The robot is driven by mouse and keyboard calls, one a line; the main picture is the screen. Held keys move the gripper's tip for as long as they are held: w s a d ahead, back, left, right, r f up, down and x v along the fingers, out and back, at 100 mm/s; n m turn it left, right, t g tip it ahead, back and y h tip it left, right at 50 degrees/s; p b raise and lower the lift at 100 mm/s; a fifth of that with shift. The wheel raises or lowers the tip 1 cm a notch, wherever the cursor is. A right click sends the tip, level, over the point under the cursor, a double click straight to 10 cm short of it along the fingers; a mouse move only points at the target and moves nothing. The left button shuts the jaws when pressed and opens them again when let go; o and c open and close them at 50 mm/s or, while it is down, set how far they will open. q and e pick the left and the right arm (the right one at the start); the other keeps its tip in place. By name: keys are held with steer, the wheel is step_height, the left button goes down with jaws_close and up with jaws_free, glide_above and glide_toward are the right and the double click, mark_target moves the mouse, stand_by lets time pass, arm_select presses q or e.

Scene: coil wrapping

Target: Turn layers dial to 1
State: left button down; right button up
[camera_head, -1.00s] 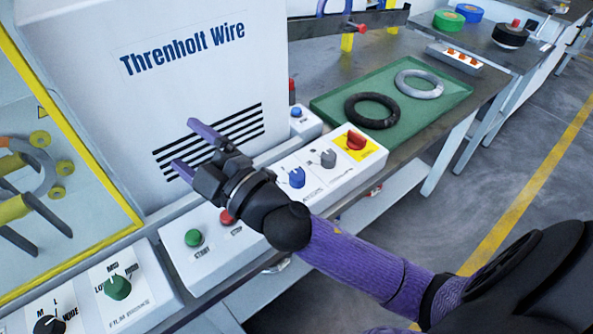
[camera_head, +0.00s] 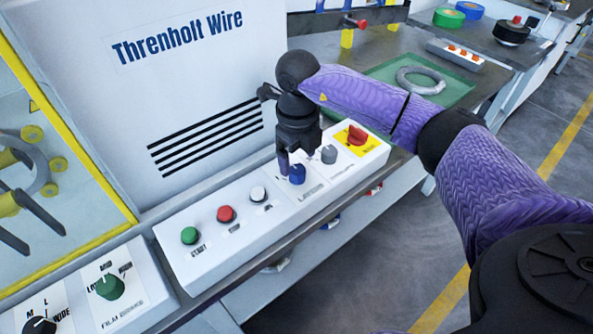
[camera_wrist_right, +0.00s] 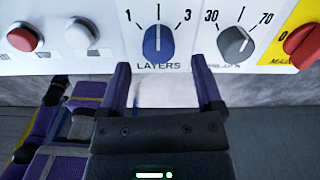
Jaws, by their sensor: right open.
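The layers dial (camera_head: 297,174) is a blue knob on the white control panel. In the right wrist view the layers dial (camera_wrist_right: 158,44) has its white pointer line straight up, between the printed 1 on its left and 3 on its right. My right gripper (camera_head: 296,160) points down at the panel, close to the dial. In the right wrist view its open fingers (camera_wrist_right: 163,75) are spread wider than the knob, just below it in the picture, with nothing between them. I cannot tell the exact height gap. My left gripper is out of view.
Beside the dial are a grey dial (camera_wrist_right: 236,42), a red main switch (camera_head: 357,135) on yellow, and white (camera_head: 258,194), red (camera_head: 226,214) and green (camera_head: 189,236) buttons. The machine's upright wall (camera_head: 205,80) stands behind. A green tray (camera_head: 455,92) lies further right.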

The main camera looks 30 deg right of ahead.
mark_target(297, 169)
step_height(297, 169, down, 4)
steer(key=shift+r+b, duration=0.2)
steer(key=shift+b, duration=0.15)
steer(key=shift+c, duration=0.3)
jaws_close()
